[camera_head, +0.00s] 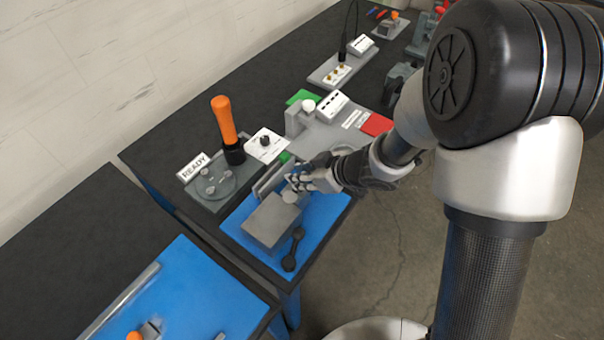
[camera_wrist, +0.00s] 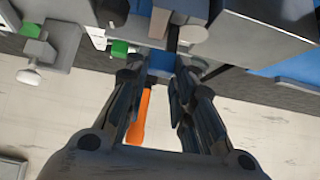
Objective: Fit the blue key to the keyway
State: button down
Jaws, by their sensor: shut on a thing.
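My gripper (camera_head: 303,182) is over the blue mat (camera_head: 330,212), beside a grey block (camera_head: 272,222) and a short round shaft-like part (camera_head: 290,197). In the wrist view my gripper (camera_wrist: 160,72) has its fingers closed on a small blue piece, the blue key (camera_wrist: 160,61). The key is hidden by the fingers in the head view. I cannot make out the keyway, or whether the key touches anything there.
An orange-handled tool (camera_head: 225,122) stands behind at left, near the READY sign (camera_head: 194,167). A white-topped box with a knob (camera_head: 265,146) and a grey fixture (camera_head: 296,120) stand close behind my gripper.

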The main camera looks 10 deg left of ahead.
jog(key=shift+f+b, duration=1.1)
jog(key=shift+f, duration=0.65)
jog(key=c, duration=1.3)
grip_release()
jog(key=v, duration=1.2)
jog(key=shift+w+d, duration=0.1)
